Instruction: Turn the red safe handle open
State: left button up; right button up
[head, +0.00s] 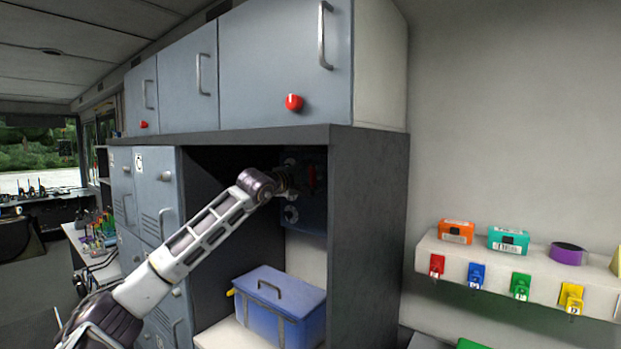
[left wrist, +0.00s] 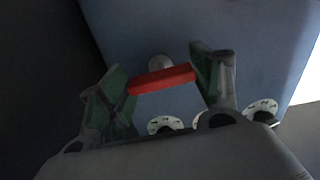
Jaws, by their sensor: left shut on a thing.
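The red safe handle (left wrist: 161,80) is a short bar on a round grey hub on the blue-grey safe door (left wrist: 140,30). In the left wrist view it lies nearly level, slightly higher at its right end. My left gripper (left wrist: 162,84) has one finger at each end of the bar and is shut on it. In the head view my left arm reaches into the dark open compartment, and the left gripper (head: 285,180) is at the safe (head: 312,215), partly hidden in shadow. White numbered dials (left wrist: 165,124) sit below the handle. My right gripper is not in view.
The compartment's dark side panel (head: 368,220) stands right of the arm. A blue box (head: 280,305) with a handle sits below the safe. Grey lockers (head: 155,195) stand left. A white shelf (head: 520,275) with colored boxes and tags is at right.

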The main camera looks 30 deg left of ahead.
pick_arm(q)
jog(key=shift+m, duration=0.4)
jog(key=shift+f, duration=0.1)
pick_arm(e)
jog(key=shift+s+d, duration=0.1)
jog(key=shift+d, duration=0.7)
pick_arm(q)
jog(key=o, duration=1)
jog(key=shift+s, duration=0.1)
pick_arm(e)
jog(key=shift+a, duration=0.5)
pick_arm(q)
jog(key=shift+s, duration=0.1)
